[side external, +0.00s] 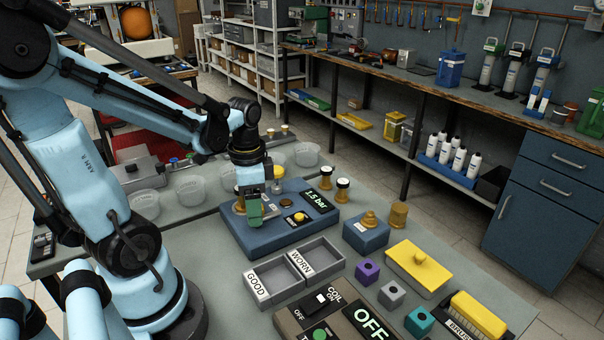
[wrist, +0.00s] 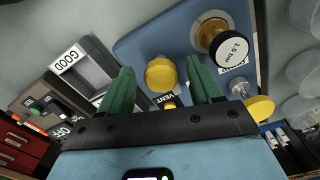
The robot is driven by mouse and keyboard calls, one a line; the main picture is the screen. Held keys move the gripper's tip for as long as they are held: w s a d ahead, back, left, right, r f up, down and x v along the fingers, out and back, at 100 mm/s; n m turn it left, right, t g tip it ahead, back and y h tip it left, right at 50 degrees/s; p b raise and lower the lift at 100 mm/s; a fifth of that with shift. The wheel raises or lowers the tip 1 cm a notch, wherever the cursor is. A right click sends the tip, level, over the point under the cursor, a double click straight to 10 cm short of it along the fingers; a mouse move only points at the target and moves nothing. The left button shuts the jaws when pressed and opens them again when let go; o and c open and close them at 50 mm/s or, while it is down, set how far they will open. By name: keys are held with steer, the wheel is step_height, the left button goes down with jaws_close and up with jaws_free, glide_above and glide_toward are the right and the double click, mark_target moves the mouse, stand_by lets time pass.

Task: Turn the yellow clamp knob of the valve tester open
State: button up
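The valve tester is a blue box (side external: 287,238) with a lit "1.5 bar" display (side external: 319,201); its blue top also shows in the wrist view (wrist: 140,47). A round yellow knob (wrist: 161,75), which looks like the clamp knob, sits between my two green fingers in the wrist view. My gripper (side external: 258,213) points down over the left part of the tester. In the wrist view my gripper (wrist: 160,84) is open, with a finger on each side of the knob and visible gaps. In the side view the gripper seems to hide this knob. A smaller yellow button (side external: 299,217) is beside the VENT label.
GOOD (side external: 272,283) and WORN (side external: 319,259) trays stand in front of the tester. A brass fitting on a blue block (side external: 366,236) is to its right, near brass weights (side external: 342,190). Clear plastic tubs (side external: 191,190) stand behind. A coil switch box (side external: 330,318) is in front.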

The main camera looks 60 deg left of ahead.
steer(key=shift+r, duration=0.15)
step_height(320, 180, up, 12)
stand_by(0.8)
steer(key=w+d+f+n+t, duration=0.2)
steer(key=d+t, duration=0.1)
steer(key=d, duration=0.2)
steer(key=w+d+f+n+t, duration=0.1)
steer(key=w+d+f+t, duration=0.2)
steer(key=d, duration=0.3)
steer(key=shift+w+f+n+t, duration=0.3)
steer(key=shift+n+t, duration=0.1)
steer(key=shift+t, duration=0.2)
